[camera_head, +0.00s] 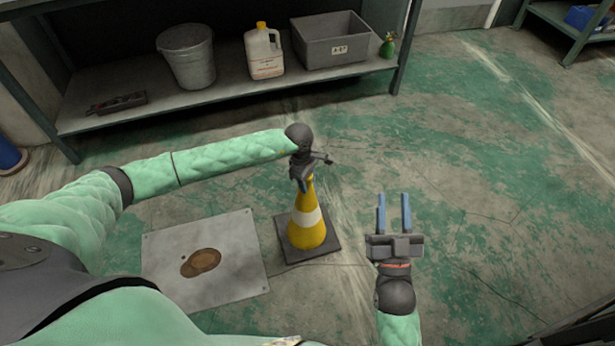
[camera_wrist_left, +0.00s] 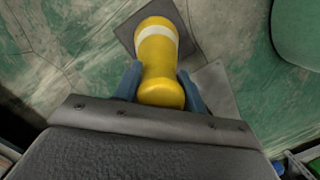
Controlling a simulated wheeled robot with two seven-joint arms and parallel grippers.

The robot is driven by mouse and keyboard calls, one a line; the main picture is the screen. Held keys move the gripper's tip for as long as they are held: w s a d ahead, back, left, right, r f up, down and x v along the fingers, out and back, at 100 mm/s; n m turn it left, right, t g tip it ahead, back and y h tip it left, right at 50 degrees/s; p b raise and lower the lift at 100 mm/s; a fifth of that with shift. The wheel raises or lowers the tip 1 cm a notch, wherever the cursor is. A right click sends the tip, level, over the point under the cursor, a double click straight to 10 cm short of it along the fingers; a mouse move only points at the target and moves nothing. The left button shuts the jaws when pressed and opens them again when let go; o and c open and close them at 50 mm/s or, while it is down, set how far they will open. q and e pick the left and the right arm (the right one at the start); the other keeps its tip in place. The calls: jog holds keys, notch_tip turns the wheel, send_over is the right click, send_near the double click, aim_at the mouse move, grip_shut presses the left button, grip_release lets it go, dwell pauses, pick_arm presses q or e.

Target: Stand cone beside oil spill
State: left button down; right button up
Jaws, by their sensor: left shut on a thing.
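A yellow cone (camera_head: 308,230) with a white band and a dark square base stands upright in the head view, just right of a grey floor plate (camera_head: 215,283). A brown oil spill (camera_head: 201,263) lies on that plate. My left gripper (camera_head: 304,184) is shut on the cone's top from above. In the left wrist view the cone (camera_wrist_left: 158,62) sits between the two blue fingers of my left gripper (camera_wrist_left: 160,85). My right gripper (camera_head: 394,205) is open and empty over the floor, right of the cone. Whether the cone's base touches the floor is hard to tell.
A low shelf (camera_head: 225,98) at the back holds a metal bucket (camera_head: 188,56), a white jug (camera_head: 264,53), a grey bin (camera_head: 331,42) and a small green bottle (camera_head: 388,46). The green-stained floor on the right is clear. Another shelf (camera_head: 570,22) stands at the far right.

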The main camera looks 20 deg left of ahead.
pick_arm(q)
jog(key=shift+w+r, duration=0.1)
pick_arm(e)
jog(key=shift+s+f, duration=0.1)
jog(key=shift+s, duration=0.05)
jog(key=shift+r, duration=0.3)
pick_arm(q)
jog(key=c, duration=0.8)
grip_release()
pick_arm(e)
jog(key=shift+s+d+r, duration=0.1)
jog(key=shift+r, duration=0.05)
